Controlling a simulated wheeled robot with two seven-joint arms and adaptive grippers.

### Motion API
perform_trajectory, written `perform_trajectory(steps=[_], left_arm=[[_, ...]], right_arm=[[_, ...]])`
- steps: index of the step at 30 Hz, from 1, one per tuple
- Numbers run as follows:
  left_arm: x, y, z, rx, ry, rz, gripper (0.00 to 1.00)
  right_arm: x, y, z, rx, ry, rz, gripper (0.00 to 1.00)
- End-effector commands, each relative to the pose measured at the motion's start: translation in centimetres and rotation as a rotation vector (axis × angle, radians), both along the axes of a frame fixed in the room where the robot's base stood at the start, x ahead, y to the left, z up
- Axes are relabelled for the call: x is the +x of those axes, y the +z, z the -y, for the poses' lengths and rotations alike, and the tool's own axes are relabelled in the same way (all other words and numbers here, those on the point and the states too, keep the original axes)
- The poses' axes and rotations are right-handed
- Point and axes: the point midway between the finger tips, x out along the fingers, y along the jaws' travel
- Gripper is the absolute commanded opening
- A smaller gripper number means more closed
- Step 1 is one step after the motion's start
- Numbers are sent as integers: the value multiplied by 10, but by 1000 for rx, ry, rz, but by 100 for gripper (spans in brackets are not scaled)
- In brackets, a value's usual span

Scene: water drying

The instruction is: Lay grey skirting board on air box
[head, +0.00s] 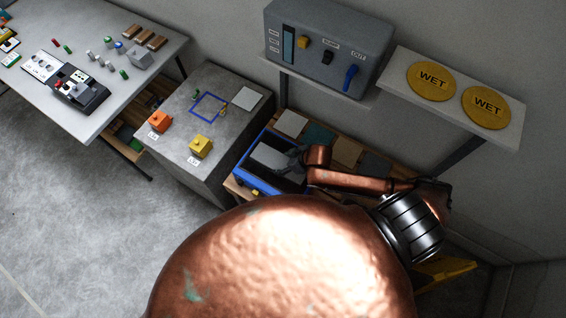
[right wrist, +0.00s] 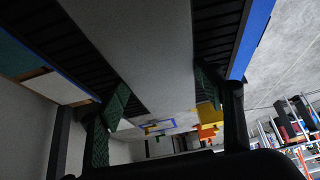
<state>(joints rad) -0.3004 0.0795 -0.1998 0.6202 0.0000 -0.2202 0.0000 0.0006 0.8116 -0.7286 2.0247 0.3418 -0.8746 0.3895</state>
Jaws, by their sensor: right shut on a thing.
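A grey board (head: 271,157) is at the blue-sided box with black slats (head: 242,178), which looks like the air box. My right gripper (head: 293,160) is shut on the board's right end. In the right wrist view the board (right wrist: 145,50) runs between the two green-padded fingers (right wrist: 160,104), with black slats and blue edges (right wrist: 250,40) of the box on both sides of it. I cannot tell whether the board touches the slats. The gripper partly hides the box's right side. My left gripper is not in view.
Flat samples, including a white one (head: 292,123) and a teal one (head: 319,136), lie behind the box. A grey bench (head: 190,110) to the left bears an orange block (head: 159,121) and a yellow block (head: 201,146). A wall shelf (head: 400,85) holds two yellow WET discs (head: 431,82).

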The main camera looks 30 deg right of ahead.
Motion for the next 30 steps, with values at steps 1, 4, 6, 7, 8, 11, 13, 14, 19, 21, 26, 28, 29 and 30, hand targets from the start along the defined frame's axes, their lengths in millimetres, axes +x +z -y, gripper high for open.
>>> perform_trajectory(steps=[1,4,6,7,8,11,13,14,19,21,26,28,29,30], left_arm=[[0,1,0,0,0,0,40],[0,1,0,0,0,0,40],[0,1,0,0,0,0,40],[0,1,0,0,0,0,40],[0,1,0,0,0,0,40],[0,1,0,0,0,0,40],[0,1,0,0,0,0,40],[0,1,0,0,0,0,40],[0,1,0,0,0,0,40],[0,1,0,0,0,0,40],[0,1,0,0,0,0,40],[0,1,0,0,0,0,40],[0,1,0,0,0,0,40],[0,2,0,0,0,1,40]], right_arm=[[1,2,0,1,1,3,27],[1,2,0,1,1,3,27],[1,1,0,1,1,2,27],[1,0,-1,1,0,2,27],[1,-1,-1,1,0,2,27],[0,-3,0,0,0,0,63],[0,-3,0,0,0,0,68],[0,-3,0,1,1,0,70],[0,-3,0,0,0,0,78],[0,-3,0,0,0,0,78],[0,-2,0,0,0,0,78],[0,1,0,0,1,1,78],[-1,3,0,-1,2,1,78],[-3,7,2,-2,0,0,78]])
